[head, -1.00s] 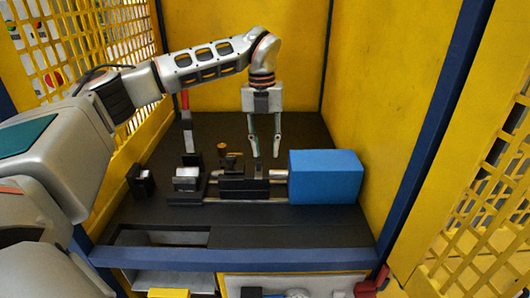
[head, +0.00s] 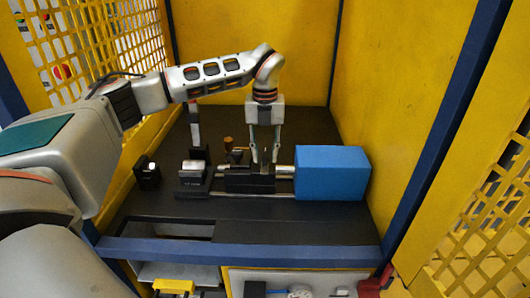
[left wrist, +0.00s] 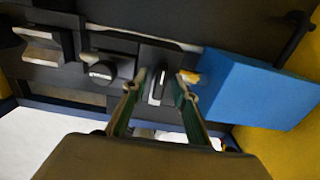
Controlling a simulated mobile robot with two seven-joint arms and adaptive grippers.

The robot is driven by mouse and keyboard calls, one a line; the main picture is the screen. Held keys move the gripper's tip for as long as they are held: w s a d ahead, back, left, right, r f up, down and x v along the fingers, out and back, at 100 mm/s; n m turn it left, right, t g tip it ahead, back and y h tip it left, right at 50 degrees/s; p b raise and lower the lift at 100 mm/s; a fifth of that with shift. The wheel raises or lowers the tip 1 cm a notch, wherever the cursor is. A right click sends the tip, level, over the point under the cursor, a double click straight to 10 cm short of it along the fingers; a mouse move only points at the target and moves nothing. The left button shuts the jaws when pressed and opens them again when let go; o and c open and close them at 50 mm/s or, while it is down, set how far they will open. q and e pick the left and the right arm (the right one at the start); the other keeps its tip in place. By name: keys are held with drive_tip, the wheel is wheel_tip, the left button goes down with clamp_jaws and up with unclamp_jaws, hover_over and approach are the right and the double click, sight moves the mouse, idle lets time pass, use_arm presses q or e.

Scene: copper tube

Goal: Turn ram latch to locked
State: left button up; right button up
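My left gripper (head: 265,160) points down over the black ram carriage (head: 248,184) of the tube machine. Its two fingers are apart. In the left wrist view, a small upright fin with a pale top edge, which looks like the ram latch (left wrist: 159,87), stands between the fingertips, with a gap visible on both sides. I cannot tell whether a finger touches it. In the head view the fingers largely hide it. A silver rod (head: 285,171) joins the carriage to a blue housing (head: 332,173) on the right. My right gripper is not in view.
A brown knob (head: 228,143) stands just left of the gripper. A grey-topped block (head: 193,171) and a small black block (head: 148,176) sit farther left. An upright red-topped handle (head: 194,122) rises behind. Yellow walls enclose the dark table (head: 290,220), whose front is clear.

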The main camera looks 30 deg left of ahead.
use_arm(q)
clamp_jaws()
